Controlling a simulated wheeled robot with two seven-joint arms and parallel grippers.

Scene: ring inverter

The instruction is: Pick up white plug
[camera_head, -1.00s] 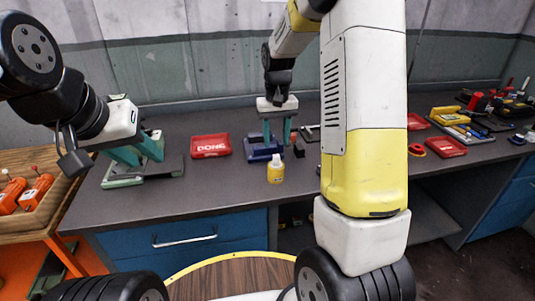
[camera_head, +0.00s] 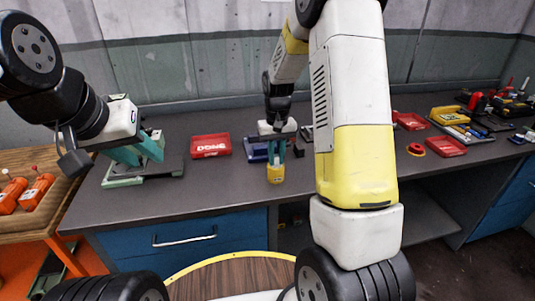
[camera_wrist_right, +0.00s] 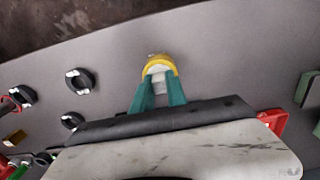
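A small yellow bottle-like piece (camera_head: 276,177) stands near the front of the bench, and the white plug at its top shows in the right wrist view (camera_wrist_right: 160,77). My right gripper (camera_head: 276,158) points down over it, with teal fingertips on either side of the white part. The right wrist view shows the fingers (camera_wrist_right: 160,85) close to the white part; whether they press on it I cannot tell. My left gripper (camera_head: 136,153) has its teal fingers spread apart and empty, above a green-based fixture (camera_head: 170,168).
A blue fixture (camera_head: 256,152) stands just behind the yellow piece. A red DONE tray (camera_head: 210,145) lies to the left. Red trays (camera_head: 446,146), a red ring (camera_head: 416,149) and tools lie at right. Several dark round parts (camera_wrist_right: 78,80) show in the right wrist view.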

